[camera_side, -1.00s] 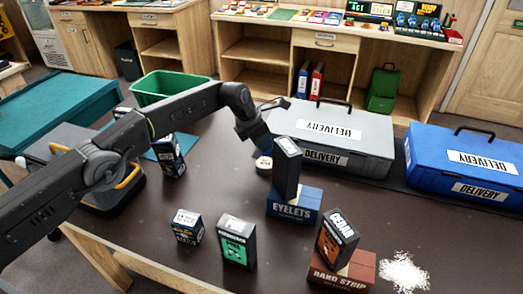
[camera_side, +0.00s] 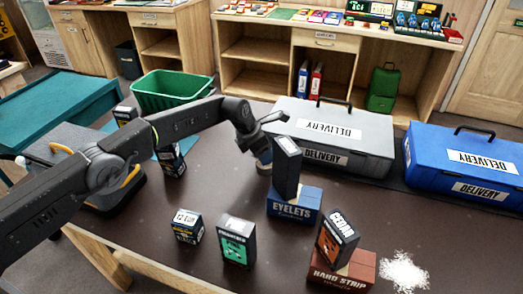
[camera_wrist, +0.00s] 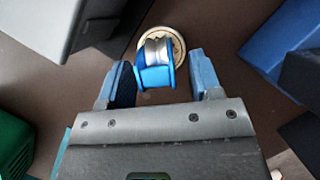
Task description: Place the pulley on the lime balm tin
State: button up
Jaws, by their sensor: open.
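In the wrist view the pulley (camera_wrist: 154,76) is blue with a silver wheel. It lies between the two blue fingers of my gripper (camera_wrist: 159,65), which is open, with gaps at both sides. A round cream disc (camera_wrist: 180,45) shows under or behind the pulley; I cannot tell whether it is a tin or part of the pulley. In the side view my gripper (camera_side: 264,163) is low over the table, left of the stacked boxes, and hides most of this spot. I cannot make out a lime balm tin in either view.
A black box stands on the blue EYELETS box (camera_side: 294,205), close to the right of my gripper. A grey DELIVERY case (camera_side: 335,135) is behind and a blue case (camera_side: 468,165) is farther right. Several small boxes stand nearer the front. A green crate (camera_side: 170,90) is at the back left.

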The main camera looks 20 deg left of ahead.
jog(key=shift+a+r, duration=0.1)
jog(key=shift+r, duration=0.55)
jog(key=v, duration=1.1)
jog(key=shift+s, duration=0.15)
